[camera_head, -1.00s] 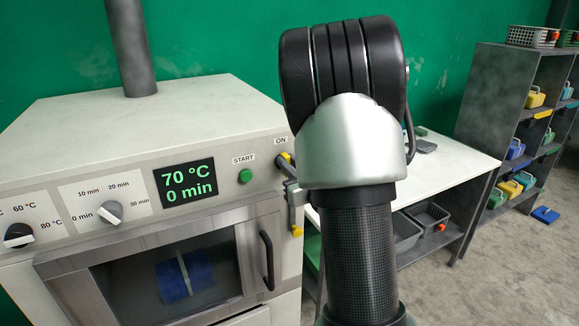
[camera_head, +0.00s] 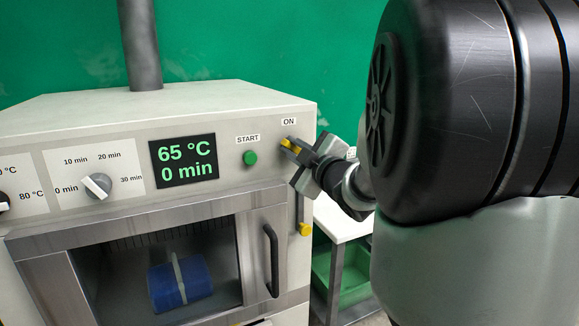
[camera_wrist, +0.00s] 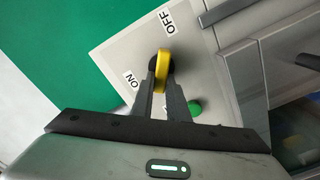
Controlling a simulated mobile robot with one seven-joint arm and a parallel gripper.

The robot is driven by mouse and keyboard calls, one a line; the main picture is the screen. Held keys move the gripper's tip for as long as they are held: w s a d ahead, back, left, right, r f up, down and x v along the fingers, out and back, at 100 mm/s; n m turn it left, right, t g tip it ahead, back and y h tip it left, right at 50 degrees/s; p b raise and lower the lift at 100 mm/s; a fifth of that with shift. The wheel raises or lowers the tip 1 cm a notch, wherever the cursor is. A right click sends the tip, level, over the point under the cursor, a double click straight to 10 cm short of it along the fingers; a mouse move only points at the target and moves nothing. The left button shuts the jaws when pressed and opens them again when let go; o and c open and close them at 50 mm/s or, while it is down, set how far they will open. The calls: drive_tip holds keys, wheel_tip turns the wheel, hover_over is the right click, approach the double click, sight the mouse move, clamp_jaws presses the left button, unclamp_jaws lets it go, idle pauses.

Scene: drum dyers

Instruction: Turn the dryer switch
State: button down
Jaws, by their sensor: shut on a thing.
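The dryer switch is a yellow handle (camera_head: 288,143) on the front panel's right side, below the ON label (camera_head: 289,122). My gripper (camera_head: 297,152) reaches it from the right and is shut on the handle. In the wrist view the yellow handle (camera_wrist: 166,68) sits between my fingertips (camera_wrist: 162,82) over a dark round base. The ON label (camera_wrist: 131,79) is left of it and the OFF label (camera_wrist: 168,20) above it. The fingers hide part of the handle, so its exact setting is unclear. The display (camera_head: 184,162) reads 65 °C and 0 min.
A green START button (camera_head: 250,158) is left of the switch. The timer knob (camera_head: 97,186) is farther left. The dryer door (camera_head: 150,225) is closed, with a dark handle (camera_head: 271,262) and a blue drum (camera_head: 180,282) behind glass. A white table (camera_head: 343,217) stands right.

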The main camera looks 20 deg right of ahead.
drive_tip(key=n+b, duration=0.2)
drive_tip(key=b, duration=0.1)
drive_tip(key=n+b, duration=0.2)
drive_tip(key=b, duration=0.1)
drive_tip(key=f+n+b, duration=0.1)
drive_tip(key=n+b, duration=0.2)
drive_tip(key=shift+a, duration=0.15)
drive_tip(key=shift+r+n, duration=0.1)
drive_tip(key=shift+n, duration=0.2)
drive_tip(key=c, duration=1.7)
unclamp_jaws()
drive_tip(key=shift+w, duration=0.1)
